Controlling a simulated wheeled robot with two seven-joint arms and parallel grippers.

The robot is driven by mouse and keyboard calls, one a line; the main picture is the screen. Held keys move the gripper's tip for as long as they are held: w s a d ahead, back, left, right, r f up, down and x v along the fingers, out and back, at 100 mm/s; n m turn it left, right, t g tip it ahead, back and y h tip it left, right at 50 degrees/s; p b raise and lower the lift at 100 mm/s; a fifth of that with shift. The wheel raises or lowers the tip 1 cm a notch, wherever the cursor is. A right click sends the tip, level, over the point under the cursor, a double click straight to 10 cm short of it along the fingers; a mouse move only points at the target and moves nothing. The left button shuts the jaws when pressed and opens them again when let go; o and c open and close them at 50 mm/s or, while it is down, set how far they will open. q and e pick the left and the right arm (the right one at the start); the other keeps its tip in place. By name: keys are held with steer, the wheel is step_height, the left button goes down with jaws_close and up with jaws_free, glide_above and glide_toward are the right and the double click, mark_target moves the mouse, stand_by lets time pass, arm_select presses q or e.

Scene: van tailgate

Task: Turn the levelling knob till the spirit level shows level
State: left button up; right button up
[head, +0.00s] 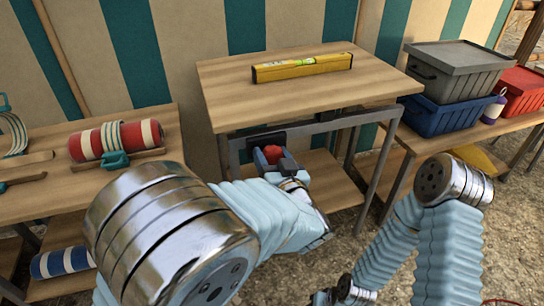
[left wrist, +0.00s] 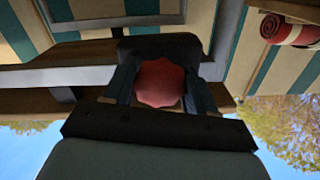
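The yellow spirit level (head: 325,65) lies on the wooden table top (head: 240,95). Its greenish vial shows, but the bubble is too small to read. The red levelling knob (head: 274,154) is under the table's front edge, and it also shows in the left wrist view (left wrist: 160,82). My left gripper (head: 270,160) is at the knob. In the left wrist view its two dark fingers lie on either side of the knob and appear to touch it. My right arm reaches down to the bottom edge, where its wrist shows; the right gripper's fingers cannot be made out.
A left bench (head: 100,185) holds a red-and-cream roll (head: 115,139). The table's metal legs and a lower shelf surround my left gripper. A striped cloth wall is behind.

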arm_select(q)
steer(key=shift+c, duration=1.1)
steer(key=n+b, duration=0.2)
steer(key=n, duration=0.2)
steer(key=shift+f+b, duration=0.2)
steer(key=shift+b, duration=0.1)
steer(key=n+b, duration=0.4)
steer(key=n, duration=0.2)
steer(key=shift+b, duration=0.4)
steer(key=n+b, duration=0.1)
steer(key=n, duration=0.2)
steer(key=shift+d+r, duration=0.1)
steer(key=shift+r, duration=0.05)
steer(key=shift+r+n, duration=0.1)
steer(key=shift+n, duration=2.2)
